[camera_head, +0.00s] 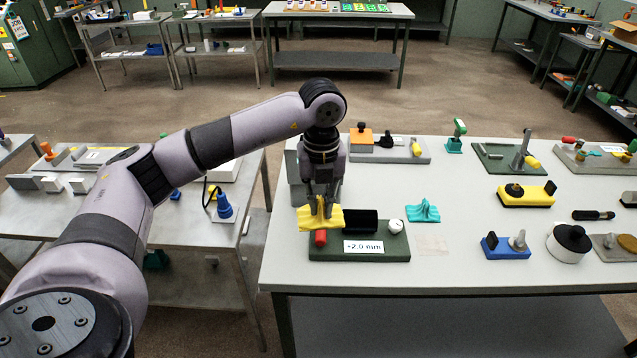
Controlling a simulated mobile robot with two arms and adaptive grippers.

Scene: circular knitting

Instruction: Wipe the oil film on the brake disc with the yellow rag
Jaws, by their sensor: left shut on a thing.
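My left gripper (322,200) points down over the front left of the light grey table and is shut on the yellow rag (318,219), pinching it at its raised middle. The rag's edges spread out below the fingers. It hangs above or against the back left of a dark green block (376,253) labelled "+2.0 mm"; I cannot tell whether it touches. I cannot pick out a brake disc or an oil film for sure. A round black-topped white piece (568,243) stands at the right. My right gripper is not in view.
Blue (506,246) and yellow (526,195) fixtures stand further right.

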